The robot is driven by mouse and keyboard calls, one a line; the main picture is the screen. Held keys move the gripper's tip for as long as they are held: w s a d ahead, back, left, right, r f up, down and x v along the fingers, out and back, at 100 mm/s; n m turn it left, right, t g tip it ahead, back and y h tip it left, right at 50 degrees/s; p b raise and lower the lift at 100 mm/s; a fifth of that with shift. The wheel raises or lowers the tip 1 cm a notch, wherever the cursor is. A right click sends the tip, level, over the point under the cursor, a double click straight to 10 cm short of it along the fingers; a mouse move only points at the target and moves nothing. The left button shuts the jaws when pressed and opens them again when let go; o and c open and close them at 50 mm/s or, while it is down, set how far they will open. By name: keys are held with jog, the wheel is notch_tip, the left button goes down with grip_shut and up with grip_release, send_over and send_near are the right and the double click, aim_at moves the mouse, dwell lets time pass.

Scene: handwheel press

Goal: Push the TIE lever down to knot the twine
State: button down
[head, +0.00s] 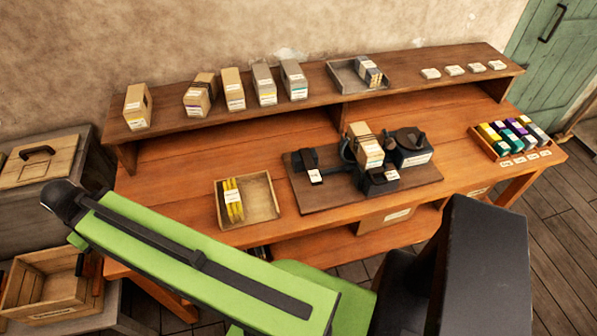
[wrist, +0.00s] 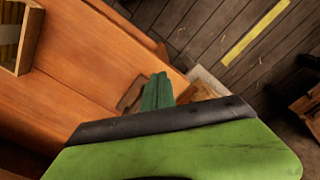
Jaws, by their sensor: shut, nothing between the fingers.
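A dark board (head: 425,177) on the bench carries the press. A stack of pale blocks or cards with dark bands (head: 366,150) stands in its middle. A black part with a white label (head: 305,159) is at its left, a labelled black block (head: 380,184) in front, and a black housing with a round top (head: 411,146) at right. The labels are too small to read, so I cannot tell which part is the TIE lever. My gripper (wrist: 157,92) shows in the wrist view as shut dark green fingers, with nothing between them. It is near the bench edge, well away from the press.
A wooden tray with yellow sticks (head: 262,200) lies left of the board; its edge shows in the wrist view (wrist: 30,38). Several labelled boxes (head: 233,90) stand on the back shelf. A rack of coloured spools (head: 512,137) is at right. Bench between tray and board is clear.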

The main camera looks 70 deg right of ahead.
jog(key=s+d+g, duration=0.1)
jog(key=s+d, duration=0.1)
jog(key=d, duration=1.4)
jog(key=m+g+y+p, duration=0.1)
jog(key=m+g, duration=0.2)
jog(key=g, duration=0.1)
send_near(315, 178)
jog(key=shift+w+d+r, duration=0.15)
jog(key=shift+d+r, duration=0.15)
jog(key=b+x, duration=0.6)
jog(key=shift+a+f, duration=0.15)
jog(key=shift+f, duration=0.3)
